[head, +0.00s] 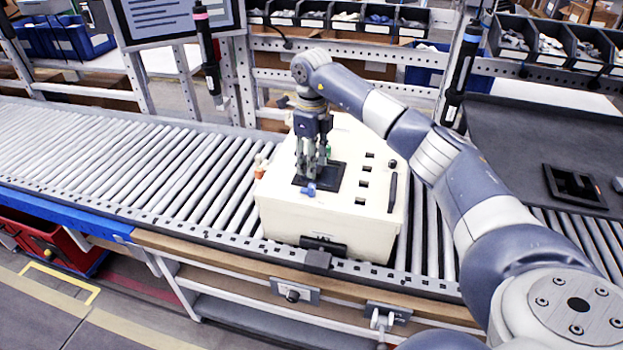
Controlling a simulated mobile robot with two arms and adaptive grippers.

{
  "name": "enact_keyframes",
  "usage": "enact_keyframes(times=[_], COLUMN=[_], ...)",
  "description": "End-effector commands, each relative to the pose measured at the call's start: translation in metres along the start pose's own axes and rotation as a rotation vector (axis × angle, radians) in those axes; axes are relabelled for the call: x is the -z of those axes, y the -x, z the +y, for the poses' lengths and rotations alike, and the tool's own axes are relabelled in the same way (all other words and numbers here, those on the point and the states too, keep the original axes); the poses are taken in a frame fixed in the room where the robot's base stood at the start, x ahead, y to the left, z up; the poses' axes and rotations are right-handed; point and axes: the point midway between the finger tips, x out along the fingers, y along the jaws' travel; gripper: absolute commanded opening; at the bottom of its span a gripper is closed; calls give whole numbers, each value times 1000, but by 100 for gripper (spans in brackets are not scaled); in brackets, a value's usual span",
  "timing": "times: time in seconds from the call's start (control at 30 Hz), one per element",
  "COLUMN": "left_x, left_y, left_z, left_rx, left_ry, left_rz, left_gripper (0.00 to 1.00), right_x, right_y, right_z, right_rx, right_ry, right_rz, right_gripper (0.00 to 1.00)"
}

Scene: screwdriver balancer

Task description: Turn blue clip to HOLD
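A small blue clip (309,189) sits on top of the cream box (335,215), at the front edge of a black square plate (333,178). My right gripper (311,180) points straight down over the plate, with its fingertips just behind the blue clip. At this size I cannot tell whether the fingers touch the clip or how far apart they are. Any HOLD marking is too small to read or is hidden. A bit of green shows behind the fingers. My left gripper is not in view.
The box stands on a roller conveyor (130,160), which is clear to the left. Two hanging screwdrivers (208,55) (462,65) flank my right arm. A dark mat (545,135) with a black tray (574,187) lies at right. Parts bins (540,45) line the back.

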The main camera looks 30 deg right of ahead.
Motion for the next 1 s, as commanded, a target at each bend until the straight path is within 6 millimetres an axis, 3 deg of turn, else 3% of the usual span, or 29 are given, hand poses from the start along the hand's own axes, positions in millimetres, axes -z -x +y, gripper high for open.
enact_keyframes(times=[0.2,0.4,0.77,0.93,1.0], left_x=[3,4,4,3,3], left_y=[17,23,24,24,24], left_z=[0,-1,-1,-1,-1], left_rx=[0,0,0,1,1], left_ry=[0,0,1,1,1], left_rz=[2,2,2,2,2], left_gripper=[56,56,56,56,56], right_x=[1,0,-1,-1,-1], right_y=[-40,-64,-72,-71,-71], right_z=[1,1,1,1,1], right_rx=[-4,-3,-1,-1,-1], right_ry=[1,1,2,1,1], right_rz=[4,0,-2,-2,-1], right_gripper=[38,38,38,4,0])
